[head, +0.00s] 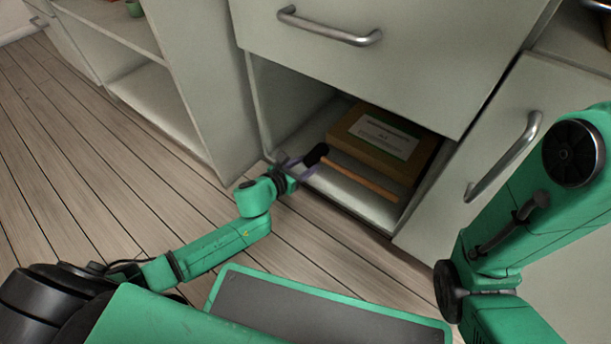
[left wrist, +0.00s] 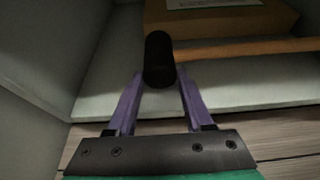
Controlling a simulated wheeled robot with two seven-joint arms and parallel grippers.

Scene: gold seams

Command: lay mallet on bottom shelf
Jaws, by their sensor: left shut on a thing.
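The mallet has a black head (head: 316,154) and a long wooden handle (head: 361,180) that points right. My left gripper (head: 305,165) is at the front left of the open bottom shelf (head: 352,197), shut on the mallet's black head. In the left wrist view the purple fingers (left wrist: 158,92) sit on both sides of the black head (left wrist: 158,58), and the handle (left wrist: 245,48) runs off to the right. The mallet is at the shelf opening, low over the shelf board; I cannot tell whether it touches. My right gripper is not in view.
A brown box (head: 381,138) with a white label lies on the shelf behind the mallet. A closed drawer with a metal handle (head: 330,27) is above the opening. A cabinet door (head: 500,160) is at the right. Wooden floor (head: 110,190) lies in front.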

